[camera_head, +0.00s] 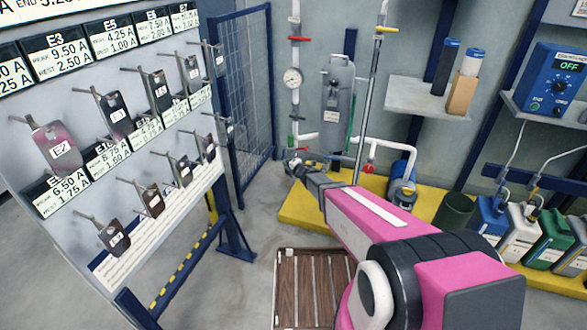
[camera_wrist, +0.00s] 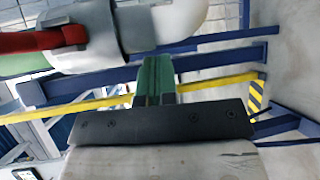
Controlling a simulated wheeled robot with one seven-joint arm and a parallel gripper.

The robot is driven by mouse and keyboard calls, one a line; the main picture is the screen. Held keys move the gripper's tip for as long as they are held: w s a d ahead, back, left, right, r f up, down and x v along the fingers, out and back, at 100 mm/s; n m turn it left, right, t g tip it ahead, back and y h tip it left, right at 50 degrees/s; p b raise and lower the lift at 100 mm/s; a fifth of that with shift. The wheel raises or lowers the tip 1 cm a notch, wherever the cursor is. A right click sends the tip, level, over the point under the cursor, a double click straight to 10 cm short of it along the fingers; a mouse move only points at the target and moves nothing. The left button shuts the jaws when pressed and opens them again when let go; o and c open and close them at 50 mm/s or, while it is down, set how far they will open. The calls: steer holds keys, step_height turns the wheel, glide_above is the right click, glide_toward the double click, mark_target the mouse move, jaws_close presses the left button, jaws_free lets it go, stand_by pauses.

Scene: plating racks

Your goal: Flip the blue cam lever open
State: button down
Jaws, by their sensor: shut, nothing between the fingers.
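My gripper (camera_head: 293,166) is at the far end of my pink arm, low beside the white pipework (camera_head: 305,137). In the wrist view my gripper (camera_wrist: 155,68) shows as a narrow green pair of fingers held together, with nothing visible between them. The finger ends are close to a thick white pipe fitting (camera_wrist: 150,28) with a red handle (camera_wrist: 45,40); whether they touch it I cannot tell. I cannot clearly pick out a blue cam lever in either view; it may be hidden or too small near the gripper.
A grey tank (camera_head: 338,95) and a pressure gauge (camera_head: 292,78) stand behind. A yellow platform (camera_head: 300,208) lies under the pipework. A rack with hanging labelled parts (camera_head: 160,90) stands left. Several jugs (camera_head: 520,230) stand right. A slatted wooden pallet (camera_head: 312,290) lies on the floor.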

steer(key=shift+x, duration=1.1)
